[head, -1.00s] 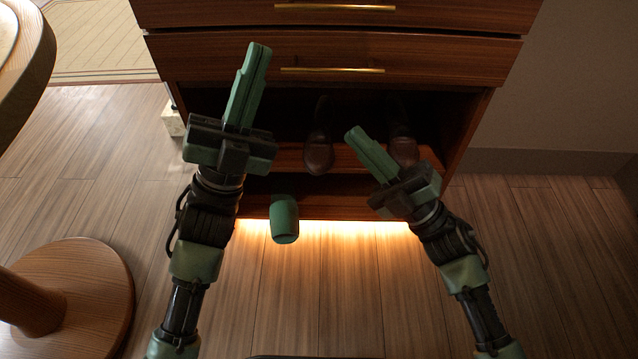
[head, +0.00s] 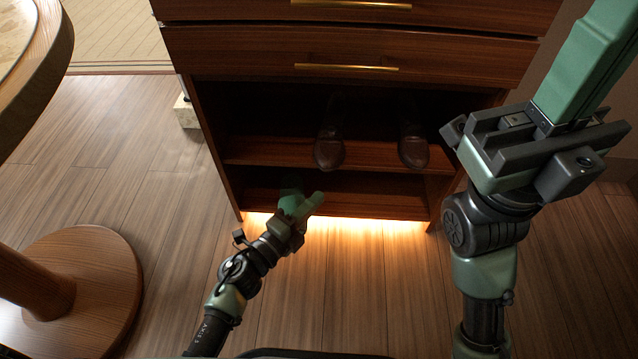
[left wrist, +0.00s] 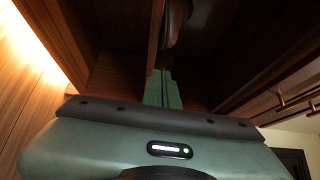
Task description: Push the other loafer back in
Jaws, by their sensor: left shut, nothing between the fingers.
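Two dark brown loafers rest side by side on the upper open shelf, toes toward me. The left loafer (head: 330,152) and the right loafer (head: 413,150) both have toes at or over the front edge; their heels fade into shadow. My left gripper (head: 312,202) is shut and empty, low in front of the cabinet, below and left of the left loafer's toe. In the left wrist view the shut fingers (left wrist: 161,85) point toward a dark loafer (left wrist: 177,20); I cannot tell which or whether they touch. My right gripper (head: 590,60) looks shut, raised at the right, fingertips cut off.
The shelf board (head: 270,153) has free room left of the loafers. Above is a closed drawer (head: 440,60) with a brass handle (head: 345,67). A round table base (head: 110,260) stands on the floor at left. A lit strip glows under the cabinet.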

